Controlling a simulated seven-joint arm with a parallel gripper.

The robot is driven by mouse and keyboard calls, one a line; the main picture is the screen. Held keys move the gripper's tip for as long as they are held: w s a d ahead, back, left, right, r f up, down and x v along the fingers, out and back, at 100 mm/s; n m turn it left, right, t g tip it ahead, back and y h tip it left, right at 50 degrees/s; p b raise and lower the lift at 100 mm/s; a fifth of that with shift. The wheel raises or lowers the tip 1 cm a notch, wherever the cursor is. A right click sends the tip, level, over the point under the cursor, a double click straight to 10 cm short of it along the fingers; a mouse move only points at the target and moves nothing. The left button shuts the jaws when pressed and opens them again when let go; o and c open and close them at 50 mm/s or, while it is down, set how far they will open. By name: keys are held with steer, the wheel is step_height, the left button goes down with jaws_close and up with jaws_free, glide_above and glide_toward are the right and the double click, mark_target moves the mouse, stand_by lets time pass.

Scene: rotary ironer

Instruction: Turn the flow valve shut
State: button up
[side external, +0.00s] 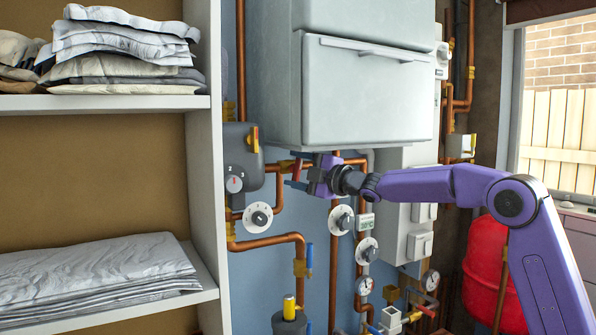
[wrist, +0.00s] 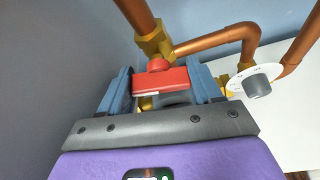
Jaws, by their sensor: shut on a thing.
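A red valve handle (wrist: 160,81) sits between the two blue fingers of my gripper (wrist: 162,88) in the wrist view, with a finger on each side. Its round red hub joins a brass valve body (wrist: 152,45) on a copper pipe. In the side external view my purple gripper (side external: 299,172) is at the pipework just below the white boiler, reaching in from the right. A bit of the red handle (side external: 297,168) shows at the fingers there; most of the valve is hidden by the gripper. I see no label naming the valve.
The white boiler (side external: 365,85) hangs close above my gripper. Copper pipes (side external: 270,241), white dials (side external: 258,216) and gauges crowd the wall below. A shelf unit (side external: 205,150) with folded linen stands at left. A red tank (side external: 485,270) is at right.

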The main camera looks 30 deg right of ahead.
steer(key=shift+n+g, duration=0.3)
steer(key=shift+n, duration=0.4)
steer(key=o, duration=1.1)
steer(key=shift+c, duration=0.2)
steer(key=shift+r, duration=0.15)
steer(key=shift+s+d, duration=0.15)
steer(key=shift+s, duration=0.25)
steer(key=v, duration=0.7)
steer(key=shift+f, duration=0.2)
steer(key=shift+s+f, duration=0.1)
